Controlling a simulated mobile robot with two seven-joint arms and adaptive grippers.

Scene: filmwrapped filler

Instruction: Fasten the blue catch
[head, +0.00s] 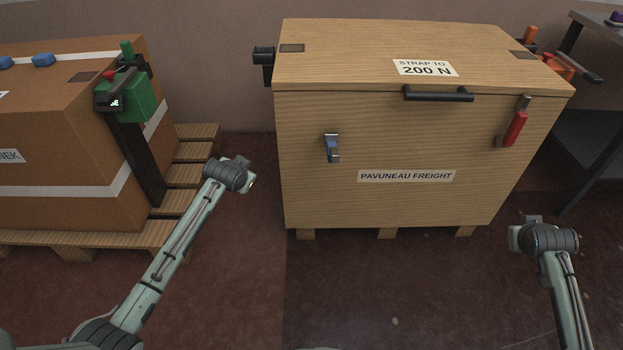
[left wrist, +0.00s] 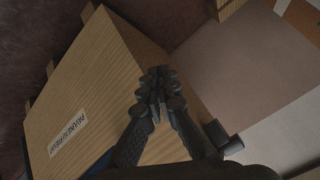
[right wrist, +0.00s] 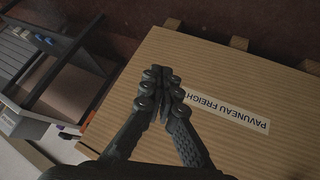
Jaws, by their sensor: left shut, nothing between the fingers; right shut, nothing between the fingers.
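The blue catch (head: 332,148) is on the front of the wooden crate (head: 300,190), left of the label, with a blue lever on a silver metal piece. It sits below the lid (head: 350,50), which lies flat on the crate. I cannot tell whether the catch is hooked. My left gripper (left wrist: 158,85) is shut and empty; in the head view its arm ends left of the crate, apart from the catch. My right gripper (right wrist: 163,82) is shut and empty; in the head view its arm ends low, right of the crate's front. Neither gripper touches the catch.
A red catch (head: 516,128) and a dark handle bar (head: 438,94) are on the crate's front. A brown carton (head: 60,115) with a green strapping device (head: 128,97) stands on a pallet (head: 197,165) at left. A dark table (head: 600,90) stands at right. Front floor is clear.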

